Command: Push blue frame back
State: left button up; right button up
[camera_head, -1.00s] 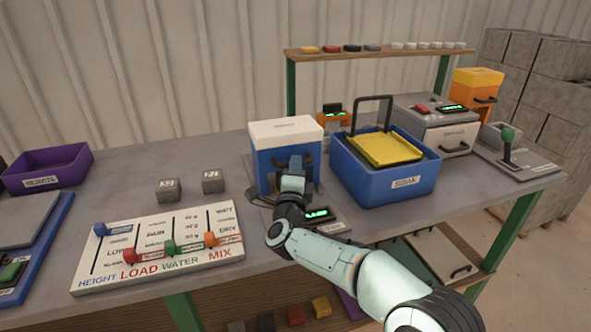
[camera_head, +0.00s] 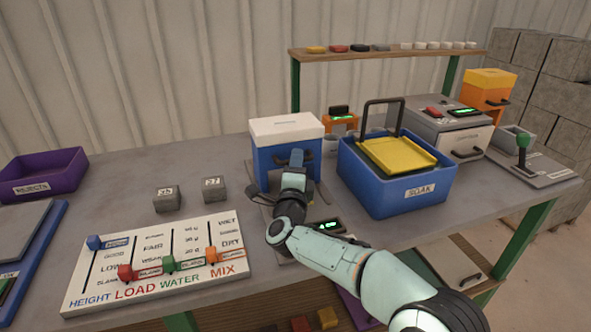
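A blue box-shaped body with a white top (camera_head: 286,128) stands on a dark base near the middle of the table. It is the blue thing nearest my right gripper; I cannot tell for sure that it is the blue frame. My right gripper (camera_head: 296,166) is at its front face, by the dark handle. The gripper's fingers are small and partly hidden by its own wrist, so I cannot tell if they are open or shut, or touching the handle. My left gripper is out of view.
A blue SOAK tub (camera_head: 398,198) with a yellow tray (camera_head: 397,155) stands close on the right. A slider board (camera_head: 160,262) lies front left. Two grey blocks (camera_head: 167,199) (camera_head: 214,189) sit behind it. A purple bin (camera_head: 45,174) is far left.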

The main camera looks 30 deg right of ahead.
jog(key=v, duration=1.3)
jog(key=shift+s+a+f, duration=0.1)
jog(key=shift+a, duration=0.05)
jog(key=shift+p, duration=0.3)
